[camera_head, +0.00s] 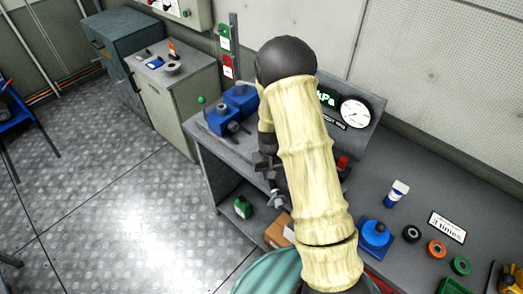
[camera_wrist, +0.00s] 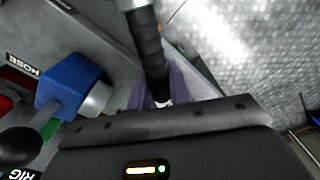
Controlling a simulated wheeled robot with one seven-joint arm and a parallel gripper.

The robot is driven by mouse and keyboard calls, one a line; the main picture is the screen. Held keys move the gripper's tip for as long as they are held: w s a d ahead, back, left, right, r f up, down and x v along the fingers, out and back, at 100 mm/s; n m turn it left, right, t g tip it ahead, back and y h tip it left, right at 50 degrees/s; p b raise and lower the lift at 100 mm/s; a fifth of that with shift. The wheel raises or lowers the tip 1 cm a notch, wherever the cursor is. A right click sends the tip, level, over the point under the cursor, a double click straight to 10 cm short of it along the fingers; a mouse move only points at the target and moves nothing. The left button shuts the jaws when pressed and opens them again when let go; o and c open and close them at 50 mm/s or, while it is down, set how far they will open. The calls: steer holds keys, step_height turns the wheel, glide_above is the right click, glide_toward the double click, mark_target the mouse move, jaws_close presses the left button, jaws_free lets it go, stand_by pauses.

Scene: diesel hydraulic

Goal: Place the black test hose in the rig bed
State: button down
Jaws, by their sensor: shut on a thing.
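My gripper (camera_wrist: 159,90) is shut on the black test hose (camera_wrist: 149,48), which runs between its purple fingers in the wrist view. A metal end fitting shows at the top edge of that view. In the head view my arm hides most of the hose; my gripper (camera_head: 266,163) shows beside the arm at the bench's front edge, with a metal fitting (camera_head: 276,199) below it. The rig has blue blocks (camera_head: 237,101) on the bench's left end. One blue block (camera_wrist: 70,85) with a metal collar is left of the hose in the wrist view. The hose is apart from it.
A gauge panel (camera_head: 357,113) stands at the back of the bench (camera_head: 385,194). A blue-capped bottle (camera_head: 396,194), a blue device (camera_head: 375,236) and coloured rings lie on the right. A grey cabinet (camera_head: 178,92) stands at left. The floor in front is clear.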

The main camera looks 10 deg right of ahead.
steer(key=w+r+n, duration=0.1)
steer(key=w, duration=0.2)
steer(key=w+r+n+b, duration=0.1)
steer(key=w, duration=0.2)
steer(key=w+r+n, duration=0.1)
steer(key=w+n, duration=0.1)
steer(key=w, duration=0.1)
steer(key=shift+w+a+r, duration=0.15)
steer(key=shift+w+r, duration=0.1)
steer(key=shift+r, duration=0.15)
steer(key=w+r+n+b, duration=0.1)
steer(key=w+r+n, duration=0.2)
steer(key=w+r, duration=0.2)
steer(key=shift+d, duration=0.2)
steer(key=shift+f+p, duration=0.95)
steer(key=shift+f, duration=2.2)
steer(key=shift+f+p, duration=0.8)
steer(key=shift+f, duration=1.05)
